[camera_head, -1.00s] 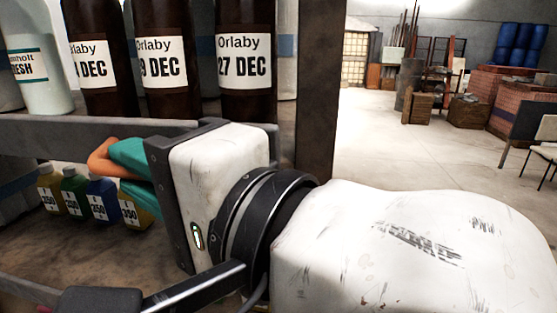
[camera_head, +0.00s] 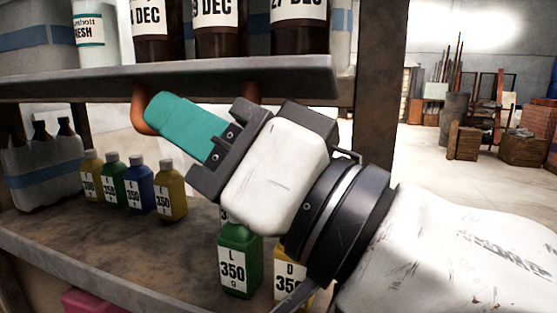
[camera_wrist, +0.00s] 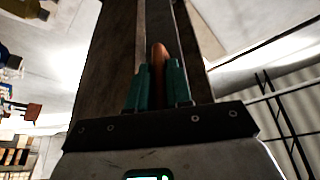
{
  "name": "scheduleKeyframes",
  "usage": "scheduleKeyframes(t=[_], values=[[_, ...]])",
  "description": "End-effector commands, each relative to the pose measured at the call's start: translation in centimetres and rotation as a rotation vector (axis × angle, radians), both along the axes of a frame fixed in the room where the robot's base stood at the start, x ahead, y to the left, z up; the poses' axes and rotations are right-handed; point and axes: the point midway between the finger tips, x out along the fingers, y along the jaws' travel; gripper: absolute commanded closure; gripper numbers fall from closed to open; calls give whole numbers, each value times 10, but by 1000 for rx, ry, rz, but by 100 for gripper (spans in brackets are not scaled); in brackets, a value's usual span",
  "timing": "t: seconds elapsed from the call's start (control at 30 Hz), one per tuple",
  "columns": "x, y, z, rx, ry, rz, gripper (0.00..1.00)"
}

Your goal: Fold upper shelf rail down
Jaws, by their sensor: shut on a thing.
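The upper shelf rail (camera_head: 230,75) is a grey bar along the front of the upper shelf, below the bottles. An orange handle (camera_head: 142,112) hangs beneath it, with its other end (camera_head: 252,92) showing behind my gripper. My gripper (camera_head: 162,108) has teal fingers and reaches up and left to this handle. In the wrist view the two fingers stand on either side of the orange handle (camera_wrist: 160,58), shut on it. The fingers hide the handle's middle in the head view. I cannot tell the rail's exact tilt.
Dark bottles (camera_head: 218,40) and a white bottle (camera_head: 95,38) stand behind the rail. Small labelled bottles, including a green one (camera_head: 240,262), stand on the lower shelf (camera_head: 60,245) below my gripper. A brown post (camera_head: 380,100) rises at right, with open floor beyond.

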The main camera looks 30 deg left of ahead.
Motion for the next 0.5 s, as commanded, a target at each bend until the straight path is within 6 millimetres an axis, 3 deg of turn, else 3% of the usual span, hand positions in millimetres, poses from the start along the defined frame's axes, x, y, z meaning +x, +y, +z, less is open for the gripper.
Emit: scheduleKeyframes(t=[0.1,0.5], values=[[4,0,-13,26,-105,-4,100],[13,2,-21,90,-376,-3,100]])
